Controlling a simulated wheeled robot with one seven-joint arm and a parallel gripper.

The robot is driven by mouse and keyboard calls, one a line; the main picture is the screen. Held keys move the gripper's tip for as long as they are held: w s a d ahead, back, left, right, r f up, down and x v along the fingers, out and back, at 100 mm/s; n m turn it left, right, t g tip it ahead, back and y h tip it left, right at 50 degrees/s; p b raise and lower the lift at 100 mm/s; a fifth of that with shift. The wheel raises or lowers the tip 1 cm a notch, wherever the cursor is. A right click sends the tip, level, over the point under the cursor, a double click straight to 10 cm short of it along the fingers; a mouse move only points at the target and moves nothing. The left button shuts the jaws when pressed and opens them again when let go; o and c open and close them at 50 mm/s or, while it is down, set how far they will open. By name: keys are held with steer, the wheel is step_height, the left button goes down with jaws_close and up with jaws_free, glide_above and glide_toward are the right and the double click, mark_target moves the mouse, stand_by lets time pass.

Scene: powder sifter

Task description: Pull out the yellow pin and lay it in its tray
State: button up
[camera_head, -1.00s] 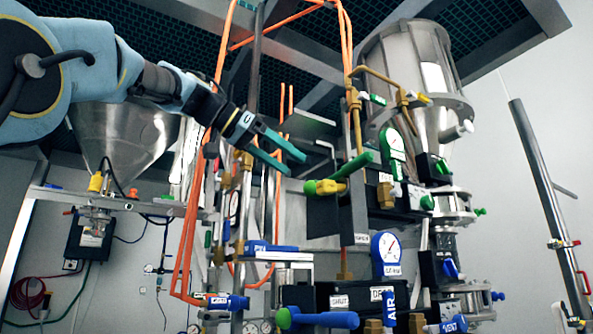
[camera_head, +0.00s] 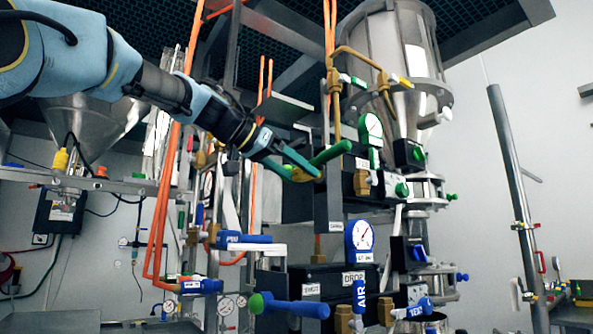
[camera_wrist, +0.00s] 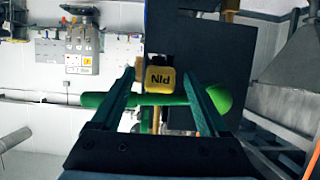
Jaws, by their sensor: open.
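The yellow pin (camera_wrist: 161,79), a small block with dark lettering that reads upside down, sits just above a green lever (camera_wrist: 160,99) in the wrist view. My gripper (camera_wrist: 159,76) is open, one finger on each side of the pin, with gaps showing. In the head view my gripper (camera_head: 309,169) is at the green lever (camera_head: 330,153), and a yellow piece (camera_head: 302,174) shows by the fingertips. I cannot tell there whether that piece is the pin or part of the valve. I cannot identify the pin's tray for certain.
Orange pipes (camera_head: 178,130) run upright left of my gripper. A blue lever (camera_head: 295,308) and a blue-rimmed gauge (camera_head: 359,235) are below. A steel hopper (camera_head: 400,50) stands behind at the right. A dark panel (camera_wrist: 205,50) stands close behind the pin.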

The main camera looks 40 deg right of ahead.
jaws_close()
stand_by(0.5)
steer(key=a+b, duration=0.8)
steer(key=a, duration=0.1)
steer(key=shift+w, duration=0.25)
stand_by(3.7)
steer(key=a+b, duration=0.3)
steer(key=a, duration=0.3)
steer(key=shift+w+b, duration=0.2)
steer(key=shift+b, duration=0.15)
stand_by(0.5)
